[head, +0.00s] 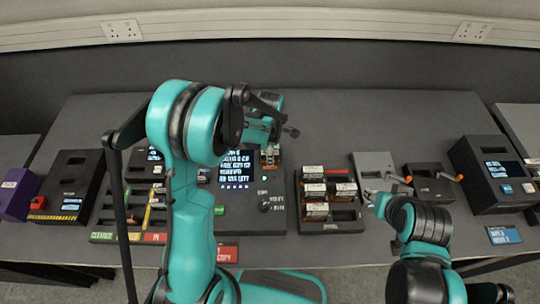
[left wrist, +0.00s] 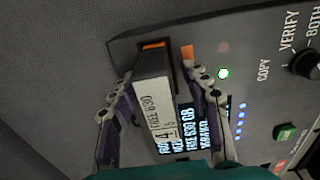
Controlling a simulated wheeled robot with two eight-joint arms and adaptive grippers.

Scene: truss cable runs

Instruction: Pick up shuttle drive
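In the left wrist view my left gripper (left wrist: 158,72) has one finger on each side of this drive, with a gap visible at the right finger. In the head view my left gripper (head: 272,140) is over the back right of the copy station (head: 235,215) and partly covers the drive. My right gripper (head: 371,196) is low by the grey crank device; its fingers are too small to judge.
A rack of labelled cartridges (head: 330,222) stands right of the copy station. A grey crank device (head: 376,163) and a black crank device (head: 429,182) are further right. A sorting tray (head: 105,215) lies left, partly behind my left arm. The back right of the table is clear.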

